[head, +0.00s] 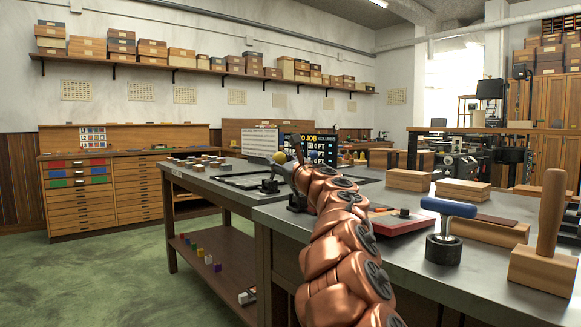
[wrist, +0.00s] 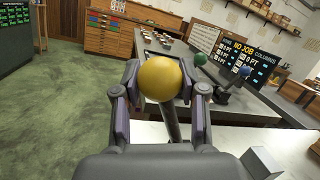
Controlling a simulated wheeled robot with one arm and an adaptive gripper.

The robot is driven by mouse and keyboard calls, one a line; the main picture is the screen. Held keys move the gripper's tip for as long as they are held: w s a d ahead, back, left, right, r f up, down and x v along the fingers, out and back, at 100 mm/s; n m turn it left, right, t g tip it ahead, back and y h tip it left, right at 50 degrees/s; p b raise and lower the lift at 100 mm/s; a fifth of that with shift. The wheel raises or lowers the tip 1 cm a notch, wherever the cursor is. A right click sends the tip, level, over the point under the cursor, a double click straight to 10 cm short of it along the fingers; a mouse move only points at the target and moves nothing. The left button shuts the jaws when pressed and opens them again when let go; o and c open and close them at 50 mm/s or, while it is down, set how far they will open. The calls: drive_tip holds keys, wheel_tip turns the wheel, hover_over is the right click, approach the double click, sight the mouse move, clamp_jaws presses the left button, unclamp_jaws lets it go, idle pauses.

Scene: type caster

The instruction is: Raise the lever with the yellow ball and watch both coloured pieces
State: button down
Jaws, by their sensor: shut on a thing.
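The yellow ball (wrist: 160,78) sits between the fingers of my gripper (wrist: 159,84) in the wrist view, one finger on each side. My gripper is shut on it. The dark lever rod (wrist: 171,118) runs down from the ball towards the grey bench. The ball also shows in the head view (head: 279,157), just beyond the end of my copper arm. A green ball piece (wrist: 200,58) and a blue ball piece (wrist: 245,71) stand to the right of it in the wrist view, in front of the display. My arm hides much of the lever's mount in the head view.
A black display board (wrist: 247,62) with lettering stands behind the pieces. Green floor (head: 130,270) is open at left.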

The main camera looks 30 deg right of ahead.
sight(283, 162)
drive_tip(key=shift+a+f, duration=0.1)
drive_tip(key=shift+a, duration=0.05)
drive_tip(key=c, duration=0.6)
unclamp_jaws()
drive_tip(key=shift+c, duration=0.2)
drive_tip(key=shift+s, duration=0.15)
drive_tip(key=shift+v, duration=1.65)
drive_tip(key=v, duration=0.8)
drive_tip(key=shift+s, duration=0.25)
